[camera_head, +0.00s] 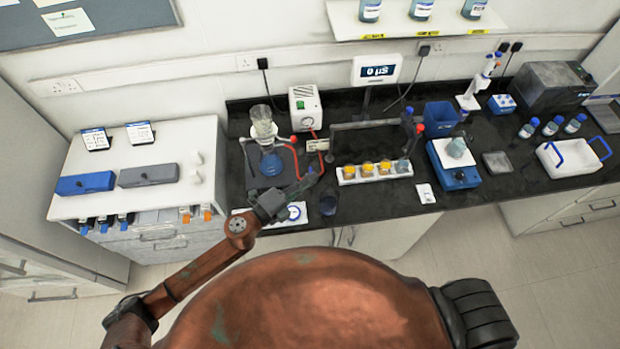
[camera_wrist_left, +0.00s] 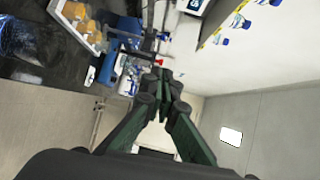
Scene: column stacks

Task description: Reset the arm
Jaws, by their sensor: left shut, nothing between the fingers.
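My left arm comes in from the lower left in the head view, and its left gripper (camera_head: 308,182) is over the front part of the black bench, by the stand with the glass column. In the left wrist view the left gripper (camera_wrist_left: 163,76) has its two dark green fingers meeting at the tips, shut with nothing between them. The fingertips appear near the rack of amber vials, but I cannot tell whether they touch anything. My right gripper is not in view.
The black bench (camera_head: 400,222) holds a glass column (camera_head: 263,122), a vial rack (camera_head: 376,172), a blue-based device (camera_head: 456,172), a blue bin (camera_head: 440,115) and a white tray (camera_head: 570,158). A white cabinet (camera_head: 120,200) stands at left. The floor at right is clear.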

